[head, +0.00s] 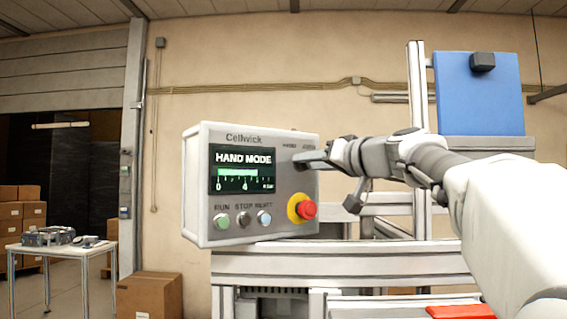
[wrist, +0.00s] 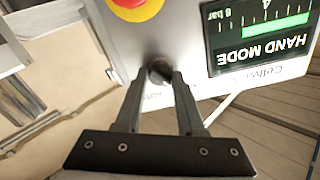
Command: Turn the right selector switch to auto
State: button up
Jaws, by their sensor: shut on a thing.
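The control box (head: 196,190) stands on a metal frame in the head view, with its screen (head: 243,168) reading HAND MODE. My gripper (head: 301,160) reaches in from the right to the upper right of the panel. In the wrist view the selector switch (wrist: 159,70) is a dark round knob, and my gripper (wrist: 160,80) is shut on it, with one finger on each side. The screen also shows in the wrist view (wrist: 262,32), upside down. The fingers cover part of the knob and its labels, so I cannot read which way it points.
A red emergency stop on a yellow ring (head: 306,209) sits below the switch; it also shows in the wrist view (wrist: 135,5). Green, dark and pale buttons (head: 243,218) are in a row below the screen. A blue panel (head: 470,95) stands at the right.

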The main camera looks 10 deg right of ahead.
grip_shut()
jog(key=shift+m, duration=0.3)
jog(key=m, duration=0.6)
jog(key=shift+d, duration=0.1)
jog(key=m+p, duration=0.1)
jog(key=m, duration=0.3)
jog(key=shift+m, duration=0.3)
jog(key=shift+f+m+p, duration=0.1)
jog(key=shift+m+p, duration=0.35)
jog(key=shift+m, duration=1.05)
